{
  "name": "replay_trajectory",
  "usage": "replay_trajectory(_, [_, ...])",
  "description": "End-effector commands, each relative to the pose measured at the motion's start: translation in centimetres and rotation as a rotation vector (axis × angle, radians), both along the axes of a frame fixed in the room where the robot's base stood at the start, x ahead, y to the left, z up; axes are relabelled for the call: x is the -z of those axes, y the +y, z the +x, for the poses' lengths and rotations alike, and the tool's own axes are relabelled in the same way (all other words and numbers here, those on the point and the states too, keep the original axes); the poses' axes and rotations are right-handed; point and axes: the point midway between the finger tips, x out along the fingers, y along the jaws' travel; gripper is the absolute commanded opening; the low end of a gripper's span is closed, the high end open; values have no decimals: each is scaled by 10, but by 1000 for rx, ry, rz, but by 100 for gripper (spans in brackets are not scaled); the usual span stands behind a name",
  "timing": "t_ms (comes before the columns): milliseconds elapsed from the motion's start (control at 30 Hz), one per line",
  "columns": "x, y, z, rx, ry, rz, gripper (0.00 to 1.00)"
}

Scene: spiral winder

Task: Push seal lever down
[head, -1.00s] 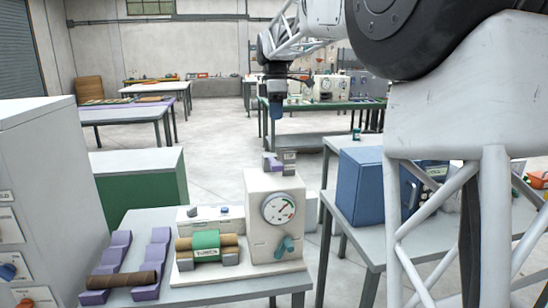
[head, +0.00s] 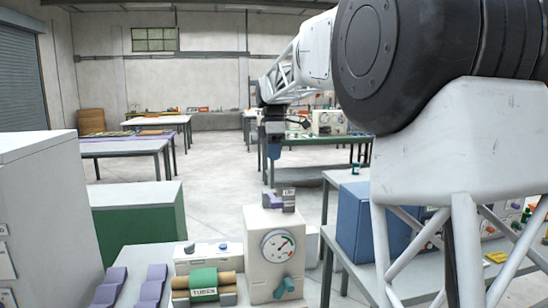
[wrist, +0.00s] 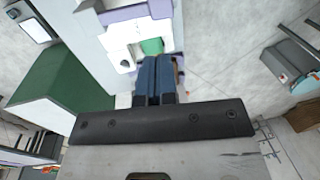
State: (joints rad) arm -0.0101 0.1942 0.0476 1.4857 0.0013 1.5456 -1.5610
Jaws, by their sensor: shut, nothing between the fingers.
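The cream winder (head: 277,255) stands on the near bench in the head view, with a round dial on its front. A teal lever (head: 285,287) sits low on its front, below the dial; I cannot read a label naming it the seal lever. A green-wrapped roll (head: 204,284) lies left of the winder. My gripper (head: 274,150) hangs above the winder, well apart from it, with its blue fingers pointing down. In the wrist view the blue fingers (wrist: 158,82) are together with nothing between them. The lever cannot be made out there.
Purple cradles (head: 150,285) stand at the bench's left. A grey-and-purple block (head: 279,200) sits on top of the winder. A blue box (head: 365,205) is on the right table, and a green-sided cabinet (head: 138,225) stands behind left. The air above the winder is free.

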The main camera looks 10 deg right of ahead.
Motion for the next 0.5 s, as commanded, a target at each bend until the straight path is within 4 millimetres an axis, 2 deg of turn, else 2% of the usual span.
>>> replay_trajectory(500, [74,0,-10,0,2,0,0])
